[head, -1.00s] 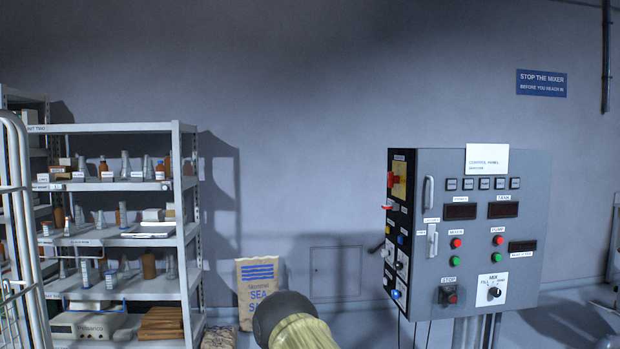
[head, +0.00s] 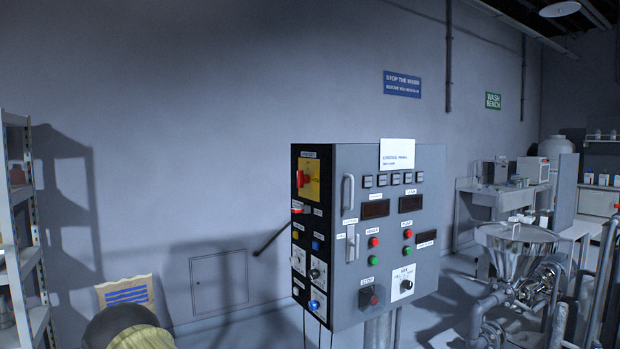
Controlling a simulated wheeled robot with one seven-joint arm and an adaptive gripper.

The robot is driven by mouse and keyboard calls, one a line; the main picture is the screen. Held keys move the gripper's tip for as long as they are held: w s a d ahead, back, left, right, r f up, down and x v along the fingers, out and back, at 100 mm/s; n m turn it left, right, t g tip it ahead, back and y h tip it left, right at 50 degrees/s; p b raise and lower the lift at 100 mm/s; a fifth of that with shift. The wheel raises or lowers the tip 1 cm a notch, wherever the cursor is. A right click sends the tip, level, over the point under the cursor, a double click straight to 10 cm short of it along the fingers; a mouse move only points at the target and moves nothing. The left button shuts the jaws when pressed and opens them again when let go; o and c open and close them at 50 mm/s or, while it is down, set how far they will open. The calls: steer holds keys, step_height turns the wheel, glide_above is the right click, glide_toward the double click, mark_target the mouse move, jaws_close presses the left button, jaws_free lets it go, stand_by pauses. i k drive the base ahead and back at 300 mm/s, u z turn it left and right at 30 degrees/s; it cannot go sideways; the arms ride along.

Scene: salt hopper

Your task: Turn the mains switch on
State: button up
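The control panel (head: 340,240) is a grey box on a post, right of the picture's middle. On its dark left side, near the top, is the mains switch (head: 302,178), a red handle on a yellow plate. The handle's exact angle is too small to tell. Below it on the same side are several small knobs and buttons. The front face carries displays, red and green buttons, a stop button (head: 368,297) and a mixer selector knob (head: 406,285). My gripper is not in view; only a rounded part of my arm shows at the bottom left.
A shelf rack (head: 22,240) stands at the left edge. A paper sack (head: 126,292) stands by the wall, partly hidden by my arm. A steel hopper (head: 515,238) with pipework stands right of the panel. A wash bench (head: 500,190) is at the back right.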

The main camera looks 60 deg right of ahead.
mark_target(302, 178)
steer(key=z, duration=0.65)
steer(key=i, duration=0.7)
steer(key=z, duration=0.75)
